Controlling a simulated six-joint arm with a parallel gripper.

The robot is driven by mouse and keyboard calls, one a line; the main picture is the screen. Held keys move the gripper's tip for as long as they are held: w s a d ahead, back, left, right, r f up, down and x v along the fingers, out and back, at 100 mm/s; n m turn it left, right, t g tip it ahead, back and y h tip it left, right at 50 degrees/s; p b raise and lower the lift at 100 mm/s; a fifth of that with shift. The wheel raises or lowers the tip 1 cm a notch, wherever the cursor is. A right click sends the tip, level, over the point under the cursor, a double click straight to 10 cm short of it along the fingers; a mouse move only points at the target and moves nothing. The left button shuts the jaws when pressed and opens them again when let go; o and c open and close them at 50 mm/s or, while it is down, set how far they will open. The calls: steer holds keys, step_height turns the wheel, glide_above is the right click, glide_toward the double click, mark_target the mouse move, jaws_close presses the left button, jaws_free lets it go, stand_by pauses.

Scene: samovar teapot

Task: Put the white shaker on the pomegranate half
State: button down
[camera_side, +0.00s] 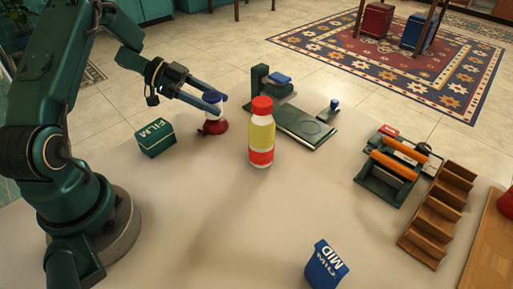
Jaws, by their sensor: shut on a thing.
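My gripper (212,99), with blue fingers, reaches in from the left and is shut on the small white shaker (212,113). The fingers hide most of the shaker's upper part. The shaker is right above the red pomegranate half (216,127), which sits on the table. The shaker's lower end appears to meet the top of the pomegranate half, but I cannot tell whether they touch.
A green FILM box (157,139) stands left of the pomegranate. A red-capped yellow bottle (261,138) stands to its right, with a green stand (297,122) behind.

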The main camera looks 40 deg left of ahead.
steer(key=shift+f, duration=0.35)
steer(key=shift+c, duration=1)
jaws_free()
steer(key=shift+f, duration=0.15)
